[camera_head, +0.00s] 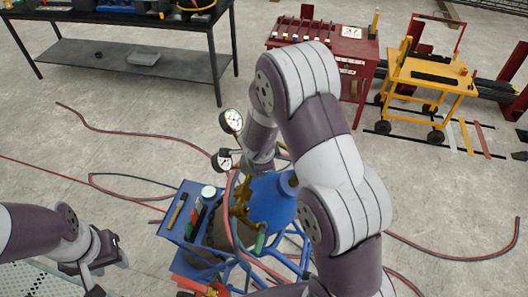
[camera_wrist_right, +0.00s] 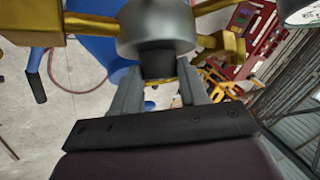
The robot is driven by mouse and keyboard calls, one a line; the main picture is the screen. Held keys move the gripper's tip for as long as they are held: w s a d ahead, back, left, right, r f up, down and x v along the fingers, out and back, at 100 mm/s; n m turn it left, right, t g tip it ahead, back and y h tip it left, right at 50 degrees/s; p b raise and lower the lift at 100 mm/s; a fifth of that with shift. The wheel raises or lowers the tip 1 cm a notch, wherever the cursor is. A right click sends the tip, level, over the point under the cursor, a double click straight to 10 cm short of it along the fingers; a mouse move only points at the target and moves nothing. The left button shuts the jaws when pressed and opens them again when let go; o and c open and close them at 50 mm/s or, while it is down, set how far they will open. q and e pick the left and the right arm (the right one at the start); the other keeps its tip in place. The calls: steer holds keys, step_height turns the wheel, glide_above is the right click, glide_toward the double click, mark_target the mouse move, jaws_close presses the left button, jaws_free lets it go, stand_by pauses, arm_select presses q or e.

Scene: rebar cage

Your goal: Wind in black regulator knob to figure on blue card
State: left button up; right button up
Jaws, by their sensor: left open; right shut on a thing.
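The black regulator knob (camera_wrist_right: 158,62) sits under a silver round housing (camera_wrist_right: 156,28) with brass fittings in the right wrist view. My right gripper (camera_wrist_right: 158,90) is shut on the knob, with one grey finger on each side of it. In the head view my right arm arches over the cart and its fingertips and the knob are hard to make out. Two white-faced gauges (camera_head: 231,121) (camera_head: 224,160) show beside the arm; their readings are too small to read. My left gripper (camera_head: 108,267) is open and empty at the lower left. I cannot make out the blue card.
A blue cart (camera_head: 174,233) carries a tray of small items, a blue cylinder (camera_head: 270,203) and hoses. Red and blue hoses (camera_head: 130,132) lie across the floor. A dark workbench (camera_head: 150,62), red cabinet (camera_head: 350,50) and yellow trolley (camera_head: 435,72) stand behind.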

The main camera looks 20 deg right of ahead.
steer(key=shift+g, duration=0.3)
stand_by(0.4)
steer(key=o, duration=0.9)
steer(key=shift+m, duration=0.3)
steer(key=shift+c, duration=0.2)
steer(key=shift+o, duration=1)
steer(key=shift+d, duration=0.1)
steer(key=v, duration=1.2)
steer(key=shift+r, duration=0.3)
steer(key=shift+s, duration=0.1)
